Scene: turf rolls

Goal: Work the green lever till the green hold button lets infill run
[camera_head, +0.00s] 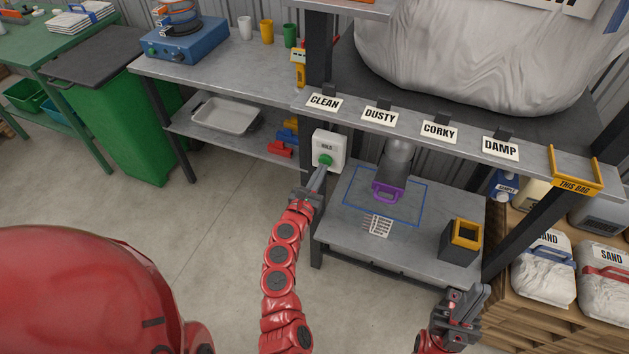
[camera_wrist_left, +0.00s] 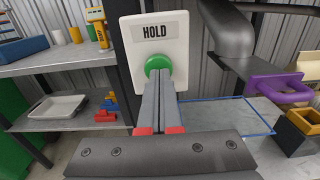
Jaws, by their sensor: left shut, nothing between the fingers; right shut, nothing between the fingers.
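The green hold button (camera_head: 326,160) sits on a white box labelled HOLD (camera_head: 329,143) on the stand's post. It also shows in the left wrist view (camera_wrist_left: 158,64). My left gripper (camera_head: 322,172) is shut and empty, its fingertips at the button's lower part. They appear to touch it, but I cannot tell if it is pressed in. A grey spout (camera_head: 398,155) hangs under the stand's shelf, with a purple handle (camera_head: 388,192) at its lower end. No green lever is distinguishable. My right gripper (camera_head: 465,302) is shut and empty, in front of the stand at lower right.
A big white bag (camera_head: 460,60) rests on the upper shelf, above CLEAN, DUSTY, CORKY and DAMP labels. A blue outline (camera_head: 415,208) and a yellow-topped dark box (camera_head: 462,241) are on the lower shelf. Sand bags (camera_head: 543,267) stand at right.

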